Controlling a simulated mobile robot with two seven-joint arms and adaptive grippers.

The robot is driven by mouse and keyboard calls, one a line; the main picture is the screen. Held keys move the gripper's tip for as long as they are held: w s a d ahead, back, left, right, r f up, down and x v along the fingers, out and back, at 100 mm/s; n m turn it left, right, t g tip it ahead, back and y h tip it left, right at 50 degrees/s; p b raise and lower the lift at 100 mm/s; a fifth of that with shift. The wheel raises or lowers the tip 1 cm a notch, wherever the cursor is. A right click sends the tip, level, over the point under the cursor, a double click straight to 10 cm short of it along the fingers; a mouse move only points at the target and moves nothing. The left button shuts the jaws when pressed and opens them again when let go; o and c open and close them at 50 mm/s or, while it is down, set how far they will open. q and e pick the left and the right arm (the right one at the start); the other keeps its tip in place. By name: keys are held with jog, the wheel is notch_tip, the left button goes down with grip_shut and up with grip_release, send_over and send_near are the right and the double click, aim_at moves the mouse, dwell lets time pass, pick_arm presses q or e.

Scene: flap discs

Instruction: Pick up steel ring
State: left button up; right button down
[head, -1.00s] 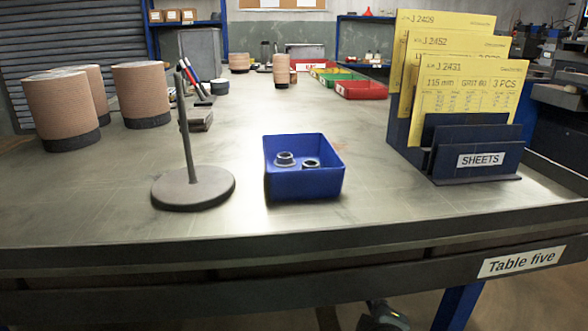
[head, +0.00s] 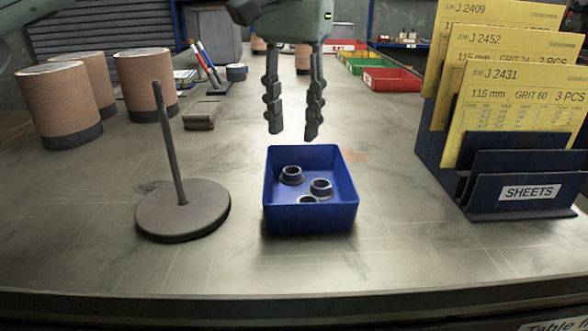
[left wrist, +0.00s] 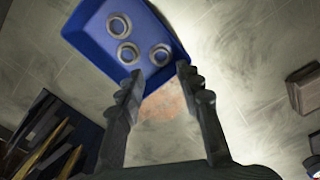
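Three steel rings lie in a small blue bin (head: 312,219). One ring (head: 291,175) is at the back left, one (head: 321,188) is at the right, and one (head: 308,200) is partly hidden behind the front wall. My left gripper (head: 291,135) hangs pointing down above and just behind the bin, fingers apart and empty. In the left wrist view the bin (left wrist: 84,38) lies beyond the open fingers (left wrist: 160,80), with the rings (left wrist: 119,26) inside it. My right gripper is not in view.
A round stand with an upright rod (head: 183,205) is left of the bin. Stacks of brown discs (head: 145,80) stand at the back left. A sheet holder (head: 525,185) with yellow cards is at the right. Red and green trays (head: 390,79) lie farther back.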

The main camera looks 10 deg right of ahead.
aim_at(292, 160)
pick_arm(q)
notch_tip(292, 160, down, 2)
notch_tip(292, 160, down, 4)
jog(key=shift+a+f, duration=0.1)
jog(key=shift+f, duration=0.4)
jog(key=c, duration=0.5)
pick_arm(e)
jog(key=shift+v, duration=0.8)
